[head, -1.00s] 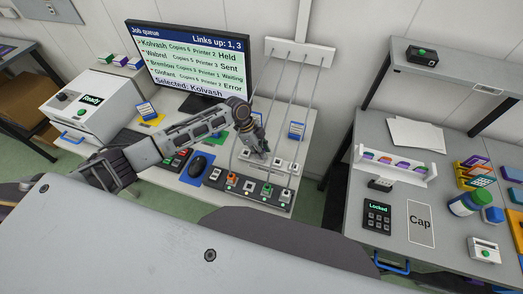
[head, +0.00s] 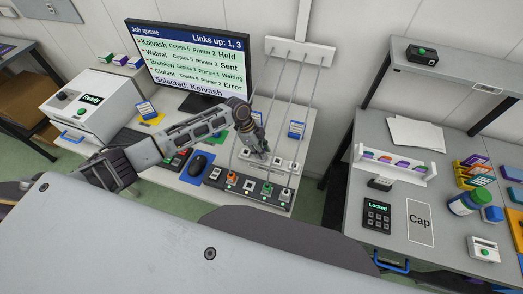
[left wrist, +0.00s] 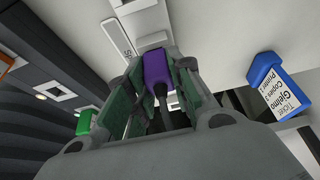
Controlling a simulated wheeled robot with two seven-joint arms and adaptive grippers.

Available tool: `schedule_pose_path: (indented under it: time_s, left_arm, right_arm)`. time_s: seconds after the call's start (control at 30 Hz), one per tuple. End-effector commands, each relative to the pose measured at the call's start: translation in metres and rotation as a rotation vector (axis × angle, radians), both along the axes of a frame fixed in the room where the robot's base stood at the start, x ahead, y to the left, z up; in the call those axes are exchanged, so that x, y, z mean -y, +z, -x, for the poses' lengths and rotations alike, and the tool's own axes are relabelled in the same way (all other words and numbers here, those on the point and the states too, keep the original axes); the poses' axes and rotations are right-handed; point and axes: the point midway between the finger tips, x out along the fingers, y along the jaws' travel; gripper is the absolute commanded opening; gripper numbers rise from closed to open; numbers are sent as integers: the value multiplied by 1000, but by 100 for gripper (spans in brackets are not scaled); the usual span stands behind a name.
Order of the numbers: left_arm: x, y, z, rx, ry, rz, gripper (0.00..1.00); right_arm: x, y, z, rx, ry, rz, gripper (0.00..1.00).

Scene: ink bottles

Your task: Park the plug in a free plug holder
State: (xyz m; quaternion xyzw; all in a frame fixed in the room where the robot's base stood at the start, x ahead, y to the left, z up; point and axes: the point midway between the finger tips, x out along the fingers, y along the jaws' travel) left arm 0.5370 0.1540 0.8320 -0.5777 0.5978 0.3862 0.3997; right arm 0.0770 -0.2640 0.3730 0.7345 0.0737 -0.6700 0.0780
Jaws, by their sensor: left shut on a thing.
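My left gripper (head: 262,154) is over the back of the desk, at the white plug holder strip (head: 285,164). In the left wrist view the gripper (left wrist: 160,80) is shut on a purple plug (left wrist: 158,68), with its dark cable running back between the fingers. A pale block with a square opening (left wrist: 153,40) shows just beyond the plug's tip. I cannot tell whether the plug touches it. The fingers hide part of the strip in the head view. My right gripper is not in view.
A dark socket panel (head: 246,185) with several coloured sockets lies in front of the strip. Cables hang from a white wall bracket (head: 300,50). A blue ticket stand (head: 295,130) is right of the gripper. A mouse (head: 199,163) and monitor (head: 190,60) are to the left.

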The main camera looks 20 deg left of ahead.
Motion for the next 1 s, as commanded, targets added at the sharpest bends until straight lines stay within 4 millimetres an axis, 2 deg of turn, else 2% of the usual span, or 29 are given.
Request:
schedule_pose_path:
  time_s: [0.63, 0.67, 0.8, 0.83, 1.0]
  left_arm:
    - [0, -2, 0, 0, 0, 0, 3]
    - [0, -2, 0, 0, 0, 0, 26]
    - [0, -2, 0, 0, 0, 0, 44]
    - [0, -2, 0, 0, 0, 0, 48]
    - [0, -2, 0, 0, 0, 0, 48]
  right_arm:
    - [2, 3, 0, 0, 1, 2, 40]
    - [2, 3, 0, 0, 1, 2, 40]
    - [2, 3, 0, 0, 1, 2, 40]
    - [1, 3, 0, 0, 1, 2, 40]
    - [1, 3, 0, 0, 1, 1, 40]
